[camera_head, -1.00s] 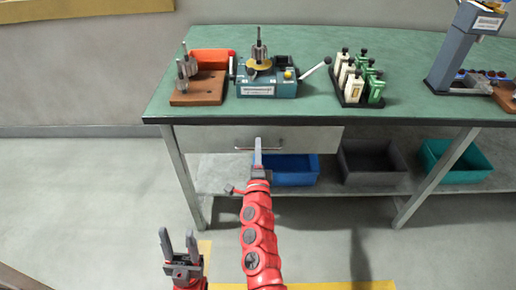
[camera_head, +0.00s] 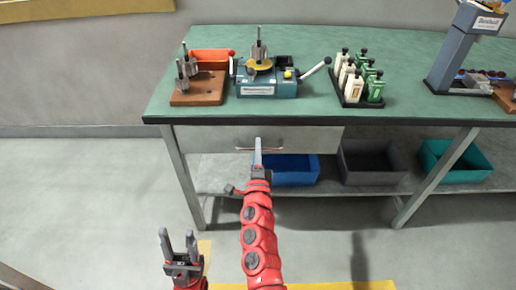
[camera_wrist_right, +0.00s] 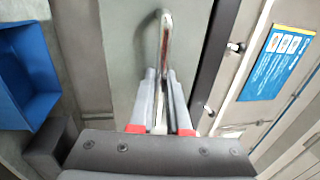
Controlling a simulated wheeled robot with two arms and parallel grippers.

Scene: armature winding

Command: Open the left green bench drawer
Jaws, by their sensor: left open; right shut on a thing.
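The green bench (camera_head: 300,90) has a grey drawer (camera_head: 215,139) under its left part. The drawer front sits below the bench edge, with no clear gap showing. Its metal bar handle (camera_head: 246,149) also shows in the right wrist view (camera_wrist_right: 166,32). My right gripper (camera_head: 257,148) is at the handle; in the right wrist view its fingers (camera_wrist_right: 160,85) are shut on the bar's near end. My left gripper (camera_head: 178,243) is open and empty, low in front of the bench, away from the drawer.
A blue bin (camera_head: 292,170), a dark bin (camera_head: 370,162) and a teal bin (camera_head: 455,160) stand on the lower shelf. A winding device (camera_head: 264,78) and a wooden block (camera_head: 198,88) stand above the drawer. The floor in front is clear.

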